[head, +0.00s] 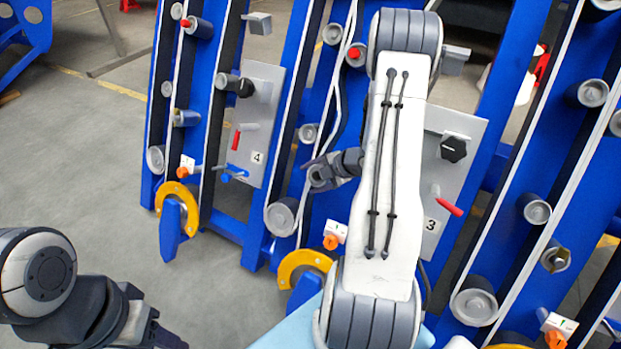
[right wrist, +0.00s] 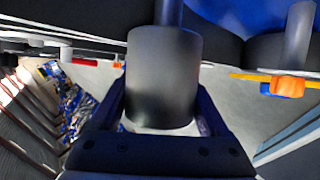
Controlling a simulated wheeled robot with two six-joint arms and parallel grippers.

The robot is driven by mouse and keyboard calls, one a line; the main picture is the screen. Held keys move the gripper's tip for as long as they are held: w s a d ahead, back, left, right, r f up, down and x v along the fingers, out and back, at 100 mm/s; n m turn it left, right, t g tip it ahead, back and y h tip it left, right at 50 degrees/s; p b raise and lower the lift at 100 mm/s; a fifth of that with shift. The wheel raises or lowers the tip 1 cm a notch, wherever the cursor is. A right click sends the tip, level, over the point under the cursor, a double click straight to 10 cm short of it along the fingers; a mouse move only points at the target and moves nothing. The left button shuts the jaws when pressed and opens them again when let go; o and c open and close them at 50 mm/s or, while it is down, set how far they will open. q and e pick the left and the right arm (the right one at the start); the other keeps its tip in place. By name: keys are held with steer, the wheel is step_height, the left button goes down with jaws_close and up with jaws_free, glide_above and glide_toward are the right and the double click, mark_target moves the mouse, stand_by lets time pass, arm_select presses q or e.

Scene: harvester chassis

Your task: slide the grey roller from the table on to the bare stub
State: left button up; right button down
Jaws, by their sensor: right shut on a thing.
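The grey roller (right wrist: 163,80) fills the middle of the right wrist view, a dark cylinder between the two fingers of my right gripper (right wrist: 165,115). A thinner grey stub (right wrist: 168,12) shows directly beyond the roller's far end, roughly in line with it. I cannot tell whether the roller is around the stub or just short of it. In the head view my right gripper (head: 325,174) is at the blue frame, shut on the roller (head: 316,179), whose end face shows. My left gripper (head: 155,334) is at the bottom left, partly cut off, away from the frame.
Blue slanted rails carry several other rollers, such as a large one (head: 282,216) at lower left of my right gripper. Grey panels marked 4 (head: 262,125) and 3 (head: 455,135) stand beside it. Yellow arcs (head: 303,264) and orange knobs (head: 331,242) sit lower. Open floor lies left.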

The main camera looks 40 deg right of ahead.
steer(key=shift+w+d+f, duration=0.2)
steer(key=shift+d, duration=0.2)
steer(key=shift+w+d+f, duration=0.15)
steer(key=shift+d+f, duration=0.05)
steer(key=shift+d, duration=0.2)
jaws_free()
steer(key=p+v, duration=0.4)
steer(key=v, duration=0.6)
steer(key=shift+s, duration=0.2)
steer(key=shift+r, duration=0.15)
